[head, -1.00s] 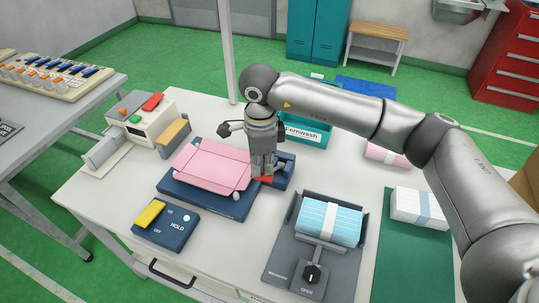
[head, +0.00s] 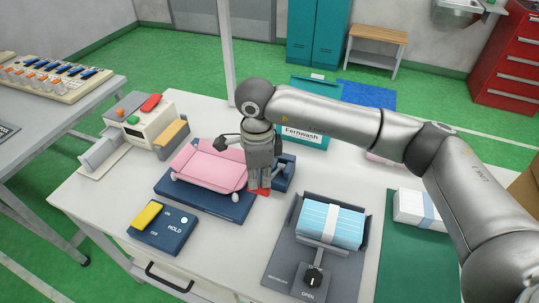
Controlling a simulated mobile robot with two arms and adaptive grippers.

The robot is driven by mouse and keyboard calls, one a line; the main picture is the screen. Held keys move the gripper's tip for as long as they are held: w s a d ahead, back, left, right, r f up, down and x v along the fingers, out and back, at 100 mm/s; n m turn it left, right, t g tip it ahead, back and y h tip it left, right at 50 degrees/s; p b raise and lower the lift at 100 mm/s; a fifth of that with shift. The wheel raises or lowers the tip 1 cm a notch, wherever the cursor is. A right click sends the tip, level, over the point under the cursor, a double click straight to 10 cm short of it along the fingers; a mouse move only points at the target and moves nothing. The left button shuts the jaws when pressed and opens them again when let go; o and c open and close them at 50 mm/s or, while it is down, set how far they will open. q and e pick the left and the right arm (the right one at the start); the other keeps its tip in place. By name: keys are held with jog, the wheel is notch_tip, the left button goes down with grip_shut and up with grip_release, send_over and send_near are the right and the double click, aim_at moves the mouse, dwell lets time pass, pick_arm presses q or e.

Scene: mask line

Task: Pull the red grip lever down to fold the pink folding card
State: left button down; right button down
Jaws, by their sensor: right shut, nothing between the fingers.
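The pink folding card (head: 210,166) lies on the dark blue folding base (head: 205,200) at the middle left of the table. Its edges are raised, with the sides turned up around the middle. The red grip lever (head: 261,191) shows low at the right side of the base, partly hidden by my right gripper. My right gripper (head: 257,183) is shut, pointing down, with its fingertips right at the lever; whether they touch it I cannot tell. My left gripper is not in view.
A HOLD switch box (head: 163,227) with a yellow rocker stands in front of the base. A grey holder (head: 318,262) with blue masks (head: 330,222) is at right. A teal Fernwash box (head: 304,133) stands behind. A small machine (head: 149,125) sits at back left.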

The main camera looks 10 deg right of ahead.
aim_at(258, 191)
jog(key=shift+f, duration=0.25)
jog(key=shift+s+a+f+b, duration=0.15)
jog(key=shift+s+f+b, duration=0.1)
jog(key=shift+f+b, duration=0.35)
jog(key=shift+s+a+f+b, duration=0.15)
jog(key=shift+s+f+b, duration=0.1)
jog(key=shift+f+b, duration=0.35)
jog(key=shift+f, duration=0.1)
jog(key=shift+s+a+f+b, duration=0.15)
jog(key=shift+s+f+b, duration=0.05)
jog(key=shift+f+b, duration=0.45)
jog(key=shift+s+a+f+b, duration=0.1)
jog(key=shift+s+f+b, duration=0.05)
jog(key=shift+f+b, duration=0.5)
jog(key=shift+f, duration=0.1)
jog(key=shift+s+f, duration=0.15)
jog(key=shift+f, duration=0.25)
jog(key=shift+s+f+b, duration=0.1)
jog(key=shift+b, duration=0.2)
